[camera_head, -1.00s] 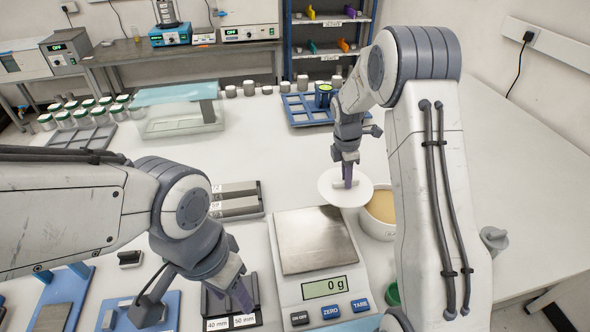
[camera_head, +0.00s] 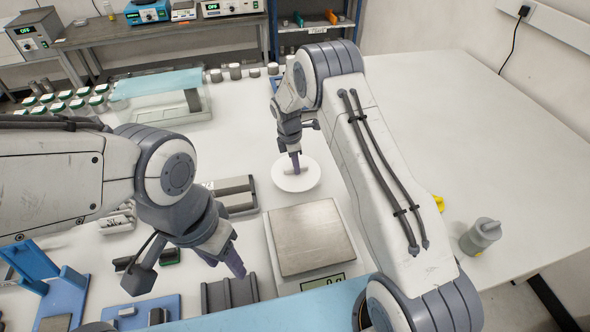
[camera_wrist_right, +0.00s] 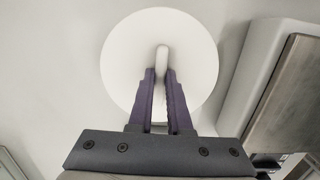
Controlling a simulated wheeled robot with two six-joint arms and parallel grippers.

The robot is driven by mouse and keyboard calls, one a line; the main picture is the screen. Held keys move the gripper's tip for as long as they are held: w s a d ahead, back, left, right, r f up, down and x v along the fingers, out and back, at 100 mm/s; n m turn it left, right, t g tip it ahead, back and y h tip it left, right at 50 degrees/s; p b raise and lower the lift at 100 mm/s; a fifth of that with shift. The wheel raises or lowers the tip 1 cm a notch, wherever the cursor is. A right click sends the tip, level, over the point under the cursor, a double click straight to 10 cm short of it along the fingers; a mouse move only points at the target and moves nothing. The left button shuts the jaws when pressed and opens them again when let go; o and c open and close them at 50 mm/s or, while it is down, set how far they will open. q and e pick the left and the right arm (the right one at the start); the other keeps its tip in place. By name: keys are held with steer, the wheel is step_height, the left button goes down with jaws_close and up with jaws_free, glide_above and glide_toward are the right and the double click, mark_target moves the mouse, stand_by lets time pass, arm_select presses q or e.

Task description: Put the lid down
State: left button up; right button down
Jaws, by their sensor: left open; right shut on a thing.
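The lid (camera_head: 284,181) is a round white disc with an upright grip tab. My right gripper (camera_head: 296,170) is shut on that tab, above the white table behind the scale. In the right wrist view the lid (camera_wrist_right: 122,55) spreads flat ahead of the purple fingers (camera_wrist_right: 160,82), with the tab between their tips. I cannot tell whether it touches the table. My left gripper (camera_head: 225,262) is open and empty, low at the front left. The tub with beige content is hidden now, behind my right arm.
The scale (camera_head: 308,238) stands just in front of the lid. A dark grey block tray (camera_head: 234,192) lies left of the lid. A clear box (camera_head: 160,105) and several lidded jars (camera_head: 62,102) are further back.

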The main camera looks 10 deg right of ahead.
steer(key=shift+a+f, duration=0.15)
steer(key=shift+a, duration=0.05)
step_height(320, 180, down, 3)
steer(key=shift+f+p, duration=0.1)
steer(key=shift+p, duration=0.85)
steer(key=shift+f, duration=0.4)
steer(key=shift+f, duration=0.15)
steer(key=c, duration=0.8)
jaws_free()
steer(key=shift+c, duration=0.2)
